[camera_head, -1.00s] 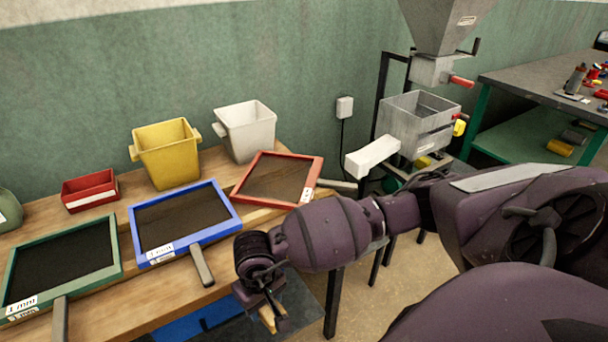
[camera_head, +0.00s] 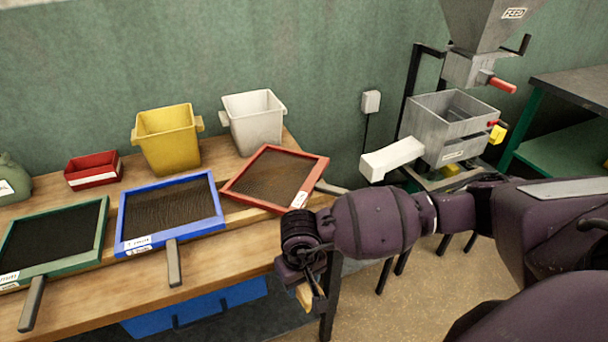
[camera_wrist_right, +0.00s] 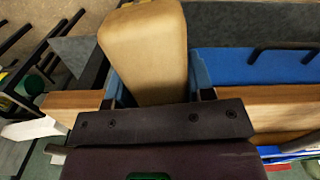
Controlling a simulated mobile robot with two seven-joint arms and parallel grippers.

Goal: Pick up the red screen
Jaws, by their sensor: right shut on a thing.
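The red screen (camera_head: 325,166), a red frame around dark mesh with a white label, lies at an angle on the right end of the bench. Its grey handle (camera_head: 331,188) points right past the bench end, partly behind my arm. My right gripper (camera_head: 308,287) is in front of and below the screen, by the bench's front right corner, apart from the screen. It is shut on a tan block (camera_wrist_right: 145,45), which shows between the blue finger pads in the right wrist view. My left gripper is out of view.
A blue screen (camera_head: 217,210) and a green screen (camera_head: 98,240) lie left on the bench (camera_head: 215,262). Yellow (camera_head: 168,140), white (camera_head: 254,125) and red (camera_head: 92,171) containers stand behind. A blue bin (camera_head: 225,297) is under the bench. A hopper machine (camera_head: 450,130) stands right.

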